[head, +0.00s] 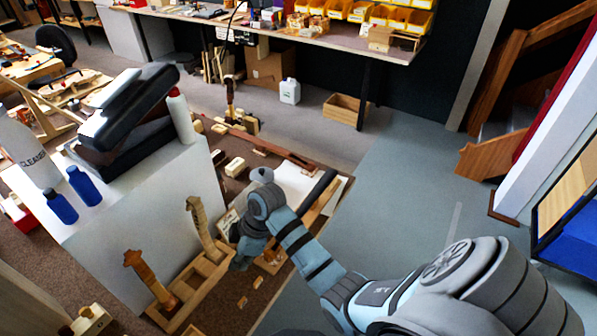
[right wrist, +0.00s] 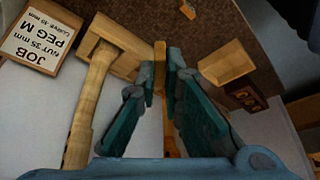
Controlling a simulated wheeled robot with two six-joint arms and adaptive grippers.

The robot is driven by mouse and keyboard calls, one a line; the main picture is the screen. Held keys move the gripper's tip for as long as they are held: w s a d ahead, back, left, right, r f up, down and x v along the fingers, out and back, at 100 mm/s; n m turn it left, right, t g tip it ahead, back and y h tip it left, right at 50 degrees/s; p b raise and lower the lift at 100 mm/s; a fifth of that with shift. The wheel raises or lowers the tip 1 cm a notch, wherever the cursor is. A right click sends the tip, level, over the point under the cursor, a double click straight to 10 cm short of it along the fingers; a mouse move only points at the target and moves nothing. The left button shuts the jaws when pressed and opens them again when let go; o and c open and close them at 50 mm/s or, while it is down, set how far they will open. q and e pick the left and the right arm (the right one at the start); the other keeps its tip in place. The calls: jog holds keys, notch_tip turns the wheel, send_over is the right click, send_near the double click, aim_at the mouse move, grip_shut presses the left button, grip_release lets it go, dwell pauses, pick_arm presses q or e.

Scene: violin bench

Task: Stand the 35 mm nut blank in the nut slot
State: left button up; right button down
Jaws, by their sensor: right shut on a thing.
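My right gripper (head: 243,250) reaches down beside the right end of the wooden rack in the head view. In the right wrist view its fingers (right wrist: 160,85) are shut on a narrow tan piece, which looks like a nut blank (right wrist: 159,62); its length cannot be read. A pale violin neck (right wrist: 88,105) stands left of the fingers in the wooden rack (right wrist: 115,60); in the head view this neck (head: 197,222) is upright. A browner neck (head: 146,275) stands in the same rack. I cannot make out the nut slot. My left gripper is not in view.
A job card (right wrist: 38,42) reading nut 35 mm, peg M lies beside the rack. A wooden box (right wrist: 226,64) is right of the fingers. Small loose wood pieces (head: 243,302) lie near the rack. A white cabinet (head: 150,215) stands left. Floor at right is clear.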

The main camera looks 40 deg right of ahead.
jog(key=w+d+f+m+t+h+p, duration=0.1)
jog(key=w+d+m, duration=0.25)
jog(key=d, duration=0.65)
jog(key=w+d+m+t+h+p, duration=0.15)
jog(key=d+m, duration=0.35)
jog(key=d, duration=0.5)
jog(key=shift+g, duration=0.35)
notch_tip(320, 180, down, 5)
jog(key=b, duration=0.4)
jog(key=shift+w+a+f, duration=0.1)
jog(key=shift+w+f, duration=0.05)
pick_arm(q)
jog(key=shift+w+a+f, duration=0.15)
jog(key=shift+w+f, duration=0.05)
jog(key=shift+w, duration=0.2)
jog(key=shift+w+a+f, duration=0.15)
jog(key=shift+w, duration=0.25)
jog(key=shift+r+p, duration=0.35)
jog(key=shift+p, duration=0.1)
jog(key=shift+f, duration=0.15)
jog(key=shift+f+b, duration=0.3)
jog(key=shift+b, duration=0.15)
pick_arm(e)
jog(key=shift+f, duration=0.5)
jog(key=shift+f, duration=0.1)
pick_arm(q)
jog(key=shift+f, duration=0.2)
pick_arm(e)
jog(key=shift+f, duration=0.35)
